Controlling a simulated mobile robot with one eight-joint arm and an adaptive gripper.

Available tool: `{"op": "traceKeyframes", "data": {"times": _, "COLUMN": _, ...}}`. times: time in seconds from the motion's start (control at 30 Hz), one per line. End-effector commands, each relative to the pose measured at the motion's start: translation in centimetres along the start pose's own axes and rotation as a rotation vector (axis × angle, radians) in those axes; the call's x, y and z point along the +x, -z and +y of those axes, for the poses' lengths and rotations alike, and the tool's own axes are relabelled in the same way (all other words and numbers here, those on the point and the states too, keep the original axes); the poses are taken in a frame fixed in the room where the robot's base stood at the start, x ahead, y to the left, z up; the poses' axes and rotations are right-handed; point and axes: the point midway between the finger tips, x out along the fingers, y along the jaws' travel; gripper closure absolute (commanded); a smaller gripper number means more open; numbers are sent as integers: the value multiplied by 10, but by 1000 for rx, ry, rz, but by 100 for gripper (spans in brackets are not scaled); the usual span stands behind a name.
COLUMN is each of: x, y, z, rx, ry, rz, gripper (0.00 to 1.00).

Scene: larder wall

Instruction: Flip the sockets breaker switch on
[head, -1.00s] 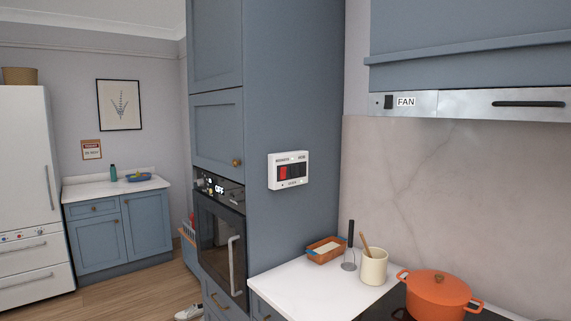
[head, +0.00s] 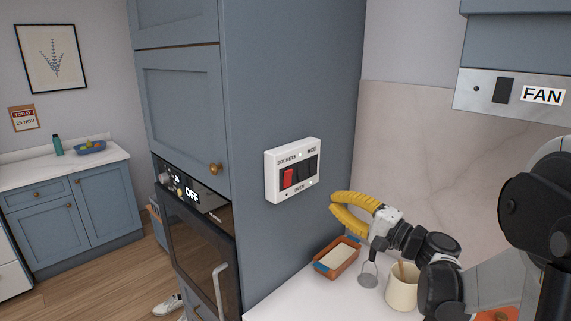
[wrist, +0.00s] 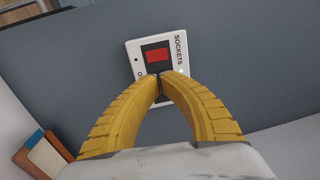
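The white breaker panel (head: 271,184) is on the side of the blue tall cabinet. It has a red switch (head: 290,178) at the left under the word SOCKETS, with dark switches to its right. My gripper (head: 332,203) has yellow fingers and is right of the panel and a little lower, apart from it in the head view. In the wrist view the fingertips (wrist: 157,76) come together in front of the panel (wrist: 133,58), beside the red switch (wrist: 157,55), and hide part of the other switches. The gripper looks shut and empty. Whether it touches the panel is unclear.
The oven (head: 195,245) reads OFF. A fan unit (head: 505,92) is at upper right.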

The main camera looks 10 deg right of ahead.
Motion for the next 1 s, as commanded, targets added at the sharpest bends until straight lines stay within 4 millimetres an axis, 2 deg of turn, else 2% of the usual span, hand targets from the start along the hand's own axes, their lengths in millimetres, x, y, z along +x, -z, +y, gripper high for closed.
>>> {"op": "traceKeyframes", "data": {"times": 0.33, "x": -1, "y": 2, "z": -1, "rx": 4, "ry": 10, "rz": 3, "gripper": 100}}
{"op": "traceKeyframes", "data": {"times": 0.47, "x": 5, "y": 2, "z": -1, "rx": 4, "ry": 10, "rz": 2, "gripper": 100}}
{"op": "traceKeyframes", "data": {"times": 0.67, "x": 36, "y": 1, "z": -2, "rx": 4, "ry": 10, "rz": -2, "gripper": 100}}
{"op": "traceKeyframes", "data": {"times": 1.0, "x": 107, "y": 1, "z": -2, "rx": 4, "ry": 9, "rz": -1, "gripper": 100}}
